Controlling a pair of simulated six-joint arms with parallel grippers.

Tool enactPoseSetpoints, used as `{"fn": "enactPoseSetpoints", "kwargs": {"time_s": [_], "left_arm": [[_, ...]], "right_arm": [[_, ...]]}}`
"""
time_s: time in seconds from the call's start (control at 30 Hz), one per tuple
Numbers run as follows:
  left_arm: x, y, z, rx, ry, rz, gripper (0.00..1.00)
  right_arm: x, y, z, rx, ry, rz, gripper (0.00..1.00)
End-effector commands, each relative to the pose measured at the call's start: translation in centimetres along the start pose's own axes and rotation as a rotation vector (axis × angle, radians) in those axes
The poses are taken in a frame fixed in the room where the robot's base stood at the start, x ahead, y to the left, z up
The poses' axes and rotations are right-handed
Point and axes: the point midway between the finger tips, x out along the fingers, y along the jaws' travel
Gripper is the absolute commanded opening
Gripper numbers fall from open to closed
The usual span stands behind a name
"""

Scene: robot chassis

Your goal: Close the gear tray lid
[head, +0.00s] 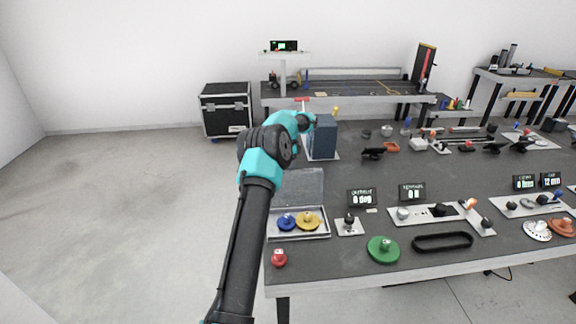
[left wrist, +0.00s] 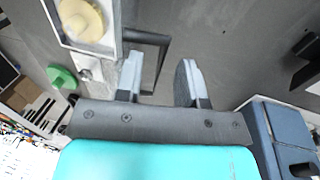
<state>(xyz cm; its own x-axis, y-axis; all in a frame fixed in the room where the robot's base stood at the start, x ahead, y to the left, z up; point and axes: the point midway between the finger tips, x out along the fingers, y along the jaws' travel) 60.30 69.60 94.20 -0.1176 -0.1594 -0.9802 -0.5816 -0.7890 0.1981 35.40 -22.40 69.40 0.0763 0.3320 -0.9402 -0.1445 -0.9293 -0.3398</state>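The gear tray (head: 299,237) is a shallow light-rimmed tray at the table's near left corner, holding a blue gear (head: 286,222) and a yellow gear (head: 308,221). Its lid (head: 299,186) shows as a grey see-through panel behind the tray, open; its exact tilt is hard to tell. My left gripper (head: 305,126) is beyond the lid, beside a blue box, partly hidden by my arm. In the left wrist view its fingers (left wrist: 159,82) are apart with nothing between them. The tray's rim (left wrist: 112,22) shows there at top left. My right gripper is out of view.
The dark blue box (head: 322,138) stands close right of my left gripper. A knob plate (head: 349,228) and display (head: 362,198) are right of the tray. A red knobbed gear (head: 279,258) and green gear (head: 383,249) lie in front. Open floor is left.

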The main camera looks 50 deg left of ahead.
Motion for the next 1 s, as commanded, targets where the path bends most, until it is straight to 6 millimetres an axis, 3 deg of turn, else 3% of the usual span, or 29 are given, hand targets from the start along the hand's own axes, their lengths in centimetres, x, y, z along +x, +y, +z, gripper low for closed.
{"fn": "enactPoseSetpoints", "kwargs": {"time_s": [0.37, 0.8, 1.0], "left_arm": [[0.0, 0.0, 0.0, 0.0, 0.0, 0.0, 0.0], [0.0, 0.0, -0.1, 0.001, 0.0, -0.001, 0.0], [-0.1, 0.5, -1.5, 0.018, -0.003, -0.02, 0.0]], "right_arm": [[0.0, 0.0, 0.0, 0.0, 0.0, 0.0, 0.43], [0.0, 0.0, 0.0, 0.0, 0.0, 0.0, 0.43], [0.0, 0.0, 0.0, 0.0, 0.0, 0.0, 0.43]]}}
